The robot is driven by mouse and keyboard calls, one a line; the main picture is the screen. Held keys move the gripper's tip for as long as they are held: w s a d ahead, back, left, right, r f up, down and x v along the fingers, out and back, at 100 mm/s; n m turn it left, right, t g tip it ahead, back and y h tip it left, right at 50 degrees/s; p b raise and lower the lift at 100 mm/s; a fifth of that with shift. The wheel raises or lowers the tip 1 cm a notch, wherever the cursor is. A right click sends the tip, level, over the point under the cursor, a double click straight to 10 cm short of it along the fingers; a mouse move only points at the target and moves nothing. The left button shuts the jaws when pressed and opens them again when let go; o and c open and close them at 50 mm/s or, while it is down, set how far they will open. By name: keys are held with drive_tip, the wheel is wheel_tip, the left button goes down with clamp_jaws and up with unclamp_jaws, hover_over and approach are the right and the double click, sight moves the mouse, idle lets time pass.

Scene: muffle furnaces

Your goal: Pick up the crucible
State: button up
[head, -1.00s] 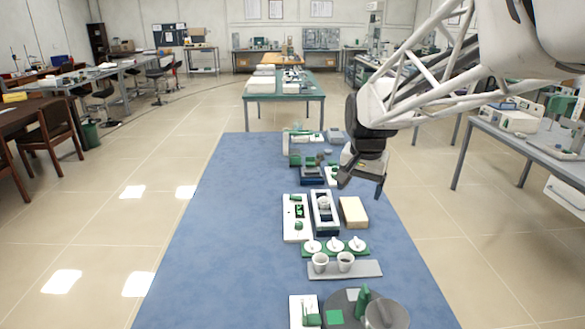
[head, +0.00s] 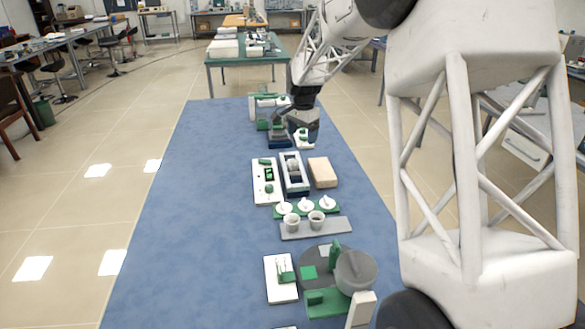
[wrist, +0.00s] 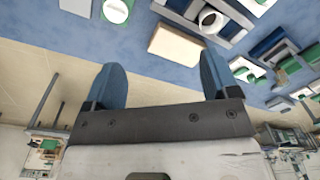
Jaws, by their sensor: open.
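Two small white crucibles, a left one (head: 291,221) and a right one (head: 316,219), stand upright side by side on a grey plate (head: 338,229) in the head view. Another white cup-shaped crucible (head: 293,166) sits in a long pale holder with a dark interior (head: 302,187); it also shows in the wrist view (wrist: 212,20). My gripper (head: 301,134) is beyond all of these, above the far part of the blue mat. In the wrist view its two blue fingers (wrist: 160,65) are spread apart with nothing between them. Its fingertips are partly unclear in the head view.
A tan block (head: 323,172) and a white panel (head: 264,181) flank the holder. A grey round turntable (head: 318,262) is nearer. The blue mat's left side (head: 190,220) is clear.

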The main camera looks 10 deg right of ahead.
sight(293, 161)
drive_tip(key=w+f+m, duration=0.3)
drive_tip(key=w+f, duration=0.8)
drive_tip(key=w, duration=0.2)
drive_tip(key=shift+a+f+g, duration=0.3)
drive_tip(key=shift+f, duration=1.3)
drive_tip(key=shift+w+a+f, duration=0.1)
drive_tip(key=shift+f, duration=2.45)
drive_tip(key=c, duration=1)
